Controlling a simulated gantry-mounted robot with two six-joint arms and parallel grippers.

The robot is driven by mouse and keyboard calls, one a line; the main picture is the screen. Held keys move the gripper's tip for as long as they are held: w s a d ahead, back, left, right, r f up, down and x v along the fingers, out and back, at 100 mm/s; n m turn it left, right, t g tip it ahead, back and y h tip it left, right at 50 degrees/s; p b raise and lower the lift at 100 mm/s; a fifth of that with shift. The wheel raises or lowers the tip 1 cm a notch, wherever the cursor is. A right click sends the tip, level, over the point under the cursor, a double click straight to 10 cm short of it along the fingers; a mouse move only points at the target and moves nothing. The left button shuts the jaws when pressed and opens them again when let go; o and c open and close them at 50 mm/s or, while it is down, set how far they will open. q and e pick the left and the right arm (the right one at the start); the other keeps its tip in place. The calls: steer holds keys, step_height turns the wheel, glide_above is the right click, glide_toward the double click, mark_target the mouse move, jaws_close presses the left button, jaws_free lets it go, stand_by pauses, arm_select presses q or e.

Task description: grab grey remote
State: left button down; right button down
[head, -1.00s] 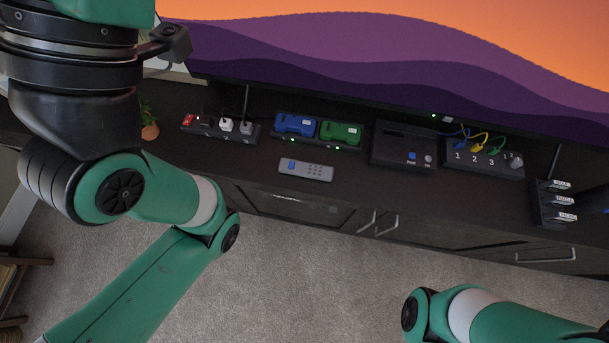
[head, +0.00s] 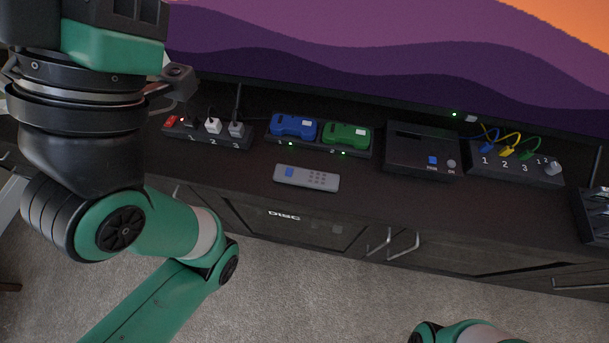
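The grey remote (head: 307,178) lies flat near the front edge of the dark media console (head: 400,205), in the middle of the head view. It has a blue patch on its left end and several small buttons. Nothing touches it. My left arm fills the left side of the picture, and its links bend down out of the frame; its gripper is not in the picture. Only a small part of my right arm shows at the bottom right edge, and its gripper is also out of view.
Behind the remote stand a power strip (head: 207,133), a dock with blue (head: 293,126) and green (head: 345,135) units, a black box (head: 421,150) and a numbered cable panel (head: 515,163). A large screen (head: 380,50) rises behind. The console top right of the remote is clear.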

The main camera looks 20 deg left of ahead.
arm_select(q)
steer(key=shift+c, duration=0.4)
jaws_free()
